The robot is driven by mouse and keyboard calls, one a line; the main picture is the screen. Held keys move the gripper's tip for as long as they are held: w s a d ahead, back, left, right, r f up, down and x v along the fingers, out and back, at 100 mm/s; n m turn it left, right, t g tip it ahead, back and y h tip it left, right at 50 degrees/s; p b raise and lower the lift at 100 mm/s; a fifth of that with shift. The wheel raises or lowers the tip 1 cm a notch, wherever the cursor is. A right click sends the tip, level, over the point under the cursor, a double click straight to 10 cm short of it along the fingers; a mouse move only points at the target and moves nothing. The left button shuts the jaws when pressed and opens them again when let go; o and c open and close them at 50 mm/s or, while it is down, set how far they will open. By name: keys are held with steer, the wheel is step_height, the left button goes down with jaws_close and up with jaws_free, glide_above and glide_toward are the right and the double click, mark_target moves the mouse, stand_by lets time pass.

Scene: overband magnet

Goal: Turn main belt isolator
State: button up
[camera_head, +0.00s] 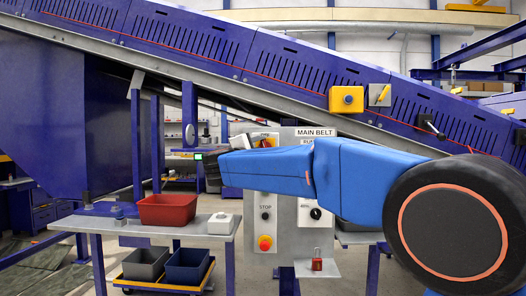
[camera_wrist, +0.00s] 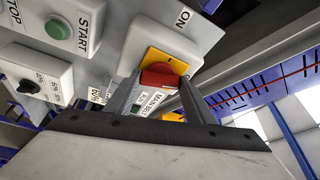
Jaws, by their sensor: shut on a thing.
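The main belt isolator is a red handle (camera_wrist: 160,77) on a yellow plate (camera_wrist: 170,60), set on a pale box marked "ON" at one end. In the wrist view the red handle sits between the two grey fingers of my gripper (camera_wrist: 162,88), which is shut on it.
In the wrist view a green START button (camera_wrist: 57,30) and a black selector (camera_wrist: 28,87) are near. A red padlock (camera_head: 317,264) stands on a small shelf below the panel. A table at left holds a red bin (camera_head: 167,210). The blue conveyor (camera_head: 240,60) slopes overhead.

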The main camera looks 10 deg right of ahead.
steer(key=shift+m+g, duration=0.6)
steer(key=shift+m, duration=1.3)
steer(key=o, duration=1.1)
steer(key=shift+c, duration=0.2)
steer(key=v, duration=1.7)
steer(key=shift+s+r, duration=0.3)
steer(key=shift+r, duration=0.05)
